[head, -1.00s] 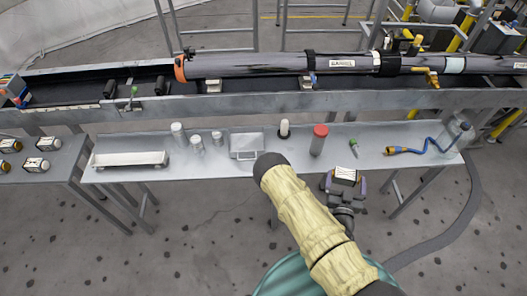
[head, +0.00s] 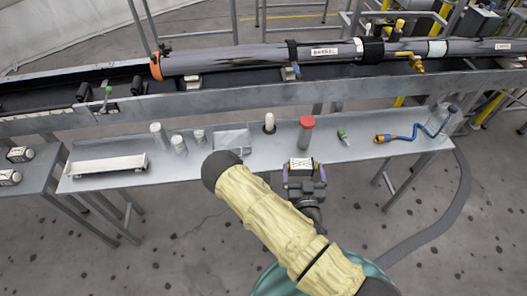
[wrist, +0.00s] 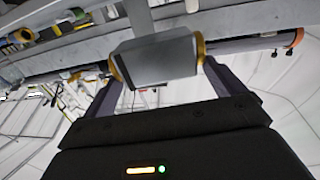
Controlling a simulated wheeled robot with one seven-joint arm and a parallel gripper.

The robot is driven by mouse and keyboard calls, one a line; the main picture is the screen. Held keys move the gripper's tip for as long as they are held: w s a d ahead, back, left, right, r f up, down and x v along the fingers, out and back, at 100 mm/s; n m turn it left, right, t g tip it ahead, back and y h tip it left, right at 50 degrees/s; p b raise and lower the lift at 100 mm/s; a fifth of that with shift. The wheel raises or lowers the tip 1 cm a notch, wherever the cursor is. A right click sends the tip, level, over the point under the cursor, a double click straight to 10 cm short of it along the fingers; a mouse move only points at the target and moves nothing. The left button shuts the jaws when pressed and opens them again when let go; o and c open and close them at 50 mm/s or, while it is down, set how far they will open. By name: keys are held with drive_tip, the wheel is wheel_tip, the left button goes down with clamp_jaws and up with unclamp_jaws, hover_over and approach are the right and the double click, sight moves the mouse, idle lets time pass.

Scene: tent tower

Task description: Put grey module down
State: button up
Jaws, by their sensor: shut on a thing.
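The grey module (wrist: 155,60), a box with yellow-orange edges, is between the two fingers of my gripper (wrist: 158,70) in the wrist view. In the head view my gripper (head: 303,170) is shut on it, and the module's pale top (head: 300,162) with dark marks shows. They appear at the front edge of the long grey table (head: 235,160), just in front of the red-capped can (head: 306,132). I cannot tell the gap between module and table top. The module's underside is hidden in the head view.
On the table are a white tray (head: 108,165), several grey cylinders (head: 159,135), a clear box (head: 232,141), a white-topped peg (head: 269,122), a green item (head: 343,136) and a blue cable (head: 410,136). Similar modules (head: 20,154) sit on the left table. A barrel (head: 240,60) lies behind.

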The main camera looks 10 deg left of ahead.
drive_tip(key=s+a+n+y+b, duration=0.1)
drive_tip(key=s+a+y+b, duration=0.1)
drive_tip(key=a, duration=0.4)
drive_tip(key=shift+s+r+b, duration=0.3)
drive_tip(key=shift+s+b, duration=0.05)
drive_tip(key=shift+s, duration=0.35)
drive_tip(key=shift+a, duration=0.1)
drive_tip(key=f+b+x, duration=0.1)
drive_tip(key=x, duration=0.5)
drive_tip(key=f+b+x, duration=0.1)
drive_tip(key=b+x, duration=0.1)
drive_tip(key=x, duration=0.5)
drive_tip(key=f+b+x, duration=0.1)
drive_tip(key=x, duration=0.5)
drive_tip(key=shift+w+a, duration=0.25)
drive_tip(key=shift+w, duration=0.05)
drive_tip(key=shift+f, duration=0.4)
